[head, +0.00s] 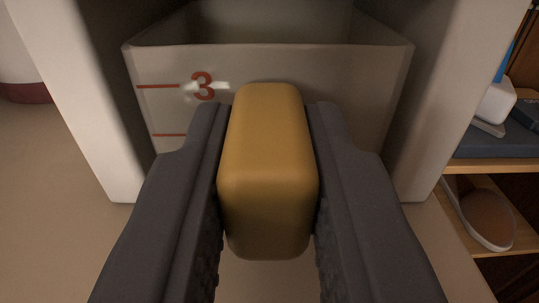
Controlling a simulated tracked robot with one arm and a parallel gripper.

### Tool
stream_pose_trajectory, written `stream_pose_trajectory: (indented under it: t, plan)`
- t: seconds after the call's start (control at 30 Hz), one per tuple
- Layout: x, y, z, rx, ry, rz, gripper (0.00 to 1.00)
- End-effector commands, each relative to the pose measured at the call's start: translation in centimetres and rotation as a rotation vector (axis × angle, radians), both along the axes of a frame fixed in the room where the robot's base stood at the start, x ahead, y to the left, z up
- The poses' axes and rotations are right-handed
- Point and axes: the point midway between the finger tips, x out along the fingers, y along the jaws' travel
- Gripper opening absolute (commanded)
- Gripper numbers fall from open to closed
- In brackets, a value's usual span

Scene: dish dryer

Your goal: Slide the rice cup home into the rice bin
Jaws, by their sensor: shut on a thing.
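The rice cup (355,85) is a grey, open-topped container with a red "3" and red level lines on its front wall. It sits between the white side walls of the rice bin (75,95). My gripper (268,150) is shut on a yellow rounded block (268,170) in front of the cup, which looks like the cup's handle. The block and my fingers hide the lower middle of the cup's front. How deep the cup sits in the bin is hard to tell.
A wooden shelf (495,165) at the right holds a dark blue item and a white object (496,101). A brown and white shoe-like object (484,215) lies below. A white, dark-red-based object (22,60) stands at the left. The beige surface (40,210) at left is clear.

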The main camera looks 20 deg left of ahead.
Motion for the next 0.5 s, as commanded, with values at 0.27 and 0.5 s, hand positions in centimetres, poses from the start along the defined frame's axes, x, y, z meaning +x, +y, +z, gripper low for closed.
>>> stream_pose_trajectory:
  t: [0.27,0.5]
  plan:
    - [0.02,0.02,-0.01,0.000,0.000,0.000,0.25]
    - [0.02,0.01,0.02,0.000,0.000,0.000,0.45]
